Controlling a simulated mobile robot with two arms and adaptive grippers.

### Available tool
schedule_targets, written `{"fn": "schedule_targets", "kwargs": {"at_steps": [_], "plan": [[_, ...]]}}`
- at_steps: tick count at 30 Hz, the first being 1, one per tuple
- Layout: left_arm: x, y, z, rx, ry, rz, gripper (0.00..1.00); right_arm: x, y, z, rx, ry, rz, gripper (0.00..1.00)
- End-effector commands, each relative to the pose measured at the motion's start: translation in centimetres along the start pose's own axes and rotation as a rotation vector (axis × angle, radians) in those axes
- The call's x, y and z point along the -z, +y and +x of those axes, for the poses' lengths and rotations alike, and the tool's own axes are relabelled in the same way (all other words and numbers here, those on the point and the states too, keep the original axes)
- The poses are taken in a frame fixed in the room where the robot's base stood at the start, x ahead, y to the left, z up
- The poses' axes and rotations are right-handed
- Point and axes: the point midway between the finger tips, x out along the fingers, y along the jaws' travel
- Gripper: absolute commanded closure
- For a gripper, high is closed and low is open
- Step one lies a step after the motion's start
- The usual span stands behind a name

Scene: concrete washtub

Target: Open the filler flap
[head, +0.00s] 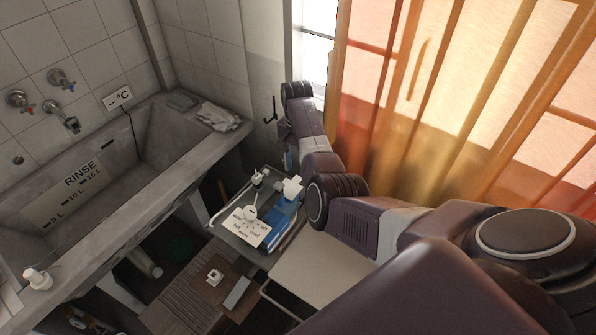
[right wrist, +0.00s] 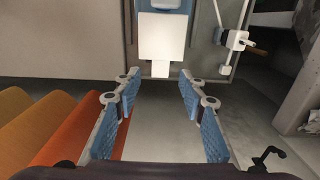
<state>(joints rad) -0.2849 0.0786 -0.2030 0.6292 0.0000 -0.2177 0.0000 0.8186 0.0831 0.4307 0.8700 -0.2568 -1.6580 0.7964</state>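A small white square panel with a narrow tab (right wrist: 162,37) shows on a blue body at the top of the right wrist view. It also shows in the head view as a white piece (head: 293,187) above a blue object (head: 279,222) on the cart. I cannot tell for sure whether this panel is the filler flap. My right gripper (right wrist: 160,80) is open, its blue-padded fingers apart with nothing between them. The panel lies beyond its fingertips, apart from them. In the head view the right gripper (head: 288,158) is mostly hidden by its wrist. My left gripper is not in view.
A grey tray (head: 232,240) holds a white label card (head: 249,226) and small parts. A concrete washtub (head: 110,195) stands at left. An orange curtain (head: 430,110) hangs close behind my right arm. A black wall hook (head: 271,110) is near the wrist. A pale board (head: 320,272) is bare.

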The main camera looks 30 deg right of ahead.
Motion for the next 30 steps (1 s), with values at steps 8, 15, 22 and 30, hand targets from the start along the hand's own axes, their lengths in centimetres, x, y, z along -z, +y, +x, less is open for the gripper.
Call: {"fn": "schedule_targets", "kwargs": {"at_steps": [8, 15, 22, 30], "plan": [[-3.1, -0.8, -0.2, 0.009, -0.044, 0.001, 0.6, 0.1, 0.1, 2.8, 0.0, 0.0, 0.001, 0.62], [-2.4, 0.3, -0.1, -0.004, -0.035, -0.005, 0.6, 0.1, 0.0, 3.1, 0.001, 0.001, 0.001, 0.62], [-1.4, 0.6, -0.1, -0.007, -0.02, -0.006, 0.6, 0.0, 0.0, 3.0, 0.001, 0.001, 0.001, 0.82], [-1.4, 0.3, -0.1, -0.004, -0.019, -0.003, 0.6, 0.0, 0.0, 3.0, 0.001, 0.001, 0.0, 1.0]]}}
